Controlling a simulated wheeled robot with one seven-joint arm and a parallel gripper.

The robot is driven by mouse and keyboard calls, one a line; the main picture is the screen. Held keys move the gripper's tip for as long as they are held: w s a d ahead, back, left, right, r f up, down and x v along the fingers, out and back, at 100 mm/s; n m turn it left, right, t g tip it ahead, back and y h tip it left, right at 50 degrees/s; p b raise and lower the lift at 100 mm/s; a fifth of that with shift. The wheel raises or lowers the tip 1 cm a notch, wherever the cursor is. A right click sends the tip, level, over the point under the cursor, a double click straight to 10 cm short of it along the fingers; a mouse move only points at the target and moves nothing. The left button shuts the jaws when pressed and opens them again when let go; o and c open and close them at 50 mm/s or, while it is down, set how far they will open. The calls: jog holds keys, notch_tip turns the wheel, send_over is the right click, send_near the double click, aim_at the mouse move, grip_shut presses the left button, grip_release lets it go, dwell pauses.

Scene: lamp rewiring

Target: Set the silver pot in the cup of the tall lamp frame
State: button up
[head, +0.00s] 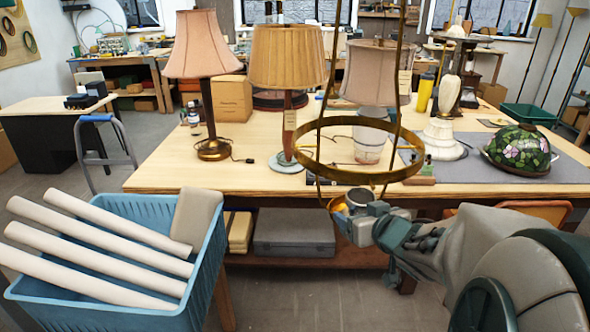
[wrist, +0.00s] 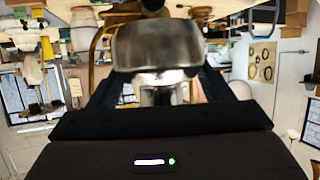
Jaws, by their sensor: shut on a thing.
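The tall lamp frame has a brass ring (head: 310,166) and thin rods rising out of the top of the head view. Its small brass cup (head: 339,205) hangs below the ring, partly hidden by the pot. The silver pot (head: 357,201) is low inside the frame, beside or over the cup's right side. I cannot tell whether it touches the cup. My gripper (head: 368,212) reaches in from the right and is shut on the pot. In the wrist view the silver pot (wrist: 157,46) fills the upper middle between the dark fingers.
A wooden workbench (head: 240,180) behind the frame carries several shaded lamps and a floral stained-glass shade (head: 519,150). A blue crate (head: 208,262) of pale rolls stands at the left.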

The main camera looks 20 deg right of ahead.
jog(key=shift+w+d+f+b, duration=0.1)
jog(key=shift+w+d+b, duration=0.15)
jog(key=shift+w+b, duration=0.4)
jog(key=shift+w+d+f+b, duration=0.1)
jog(key=shift+w+d+b, duration=0.3)
jog(key=shift+w, duration=1.1)
jog(key=shift+w+d+r+b, duration=0.1)
jog(key=shift+w+d+b, duration=0.25)
jog(key=shift+w, duration=1.2)
jog(key=shift+w+d+f+b, duration=0.1)
jog(key=shift+w+d+b, duration=0.3)
jog(key=shift+w, duration=1.1)
jog(key=shift+d+f+b, duration=0.1)
jog(key=shift+f+b, duration=0.8)
jog(key=shift+f, duration=0.5)
jog(key=shift+f, duration=0.2)
jog(key=o, duration=1.3)
jog(key=shift+s, duration=0.1)
jog(key=shift+c, duration=0.2)
